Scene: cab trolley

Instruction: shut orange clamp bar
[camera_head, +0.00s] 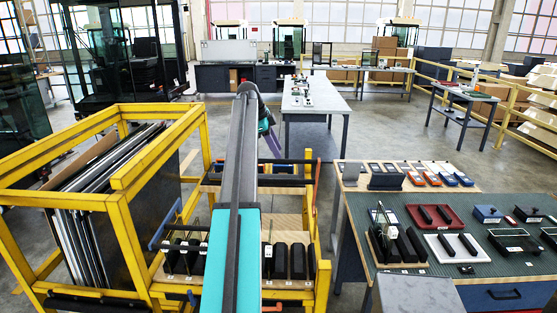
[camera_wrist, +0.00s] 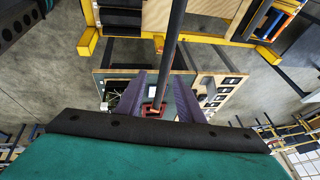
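The orange clamp bar shows in the head view as a thin orange arm (camera_head: 317,183) on the right side of the yellow trolley (camera_head: 118,215), joined to a dark crossbar over the trolley. My gripper (camera_head: 270,142), with purple fingers, is above and behind this crossbar. In the wrist view, my gripper (camera_wrist: 160,88) has its two fingers apart, and a dark bar (camera_wrist: 172,50) runs between them in the picture. Contact and depth are unclear. A red-orange patch shows at the bar's lower end; I cannot tell if it belongs to the bar. My arm hides part of the trolley.
A blue arm (camera_head: 163,226) stands at the trolley's left side. Black blocks (camera_head: 281,262) stand in the trolley's near rack. A workbench (camera_head: 400,262) with a red tray (camera_head: 435,217) and a white tray (camera_head: 453,248) stands close to the right. The floor behind is partly clear.

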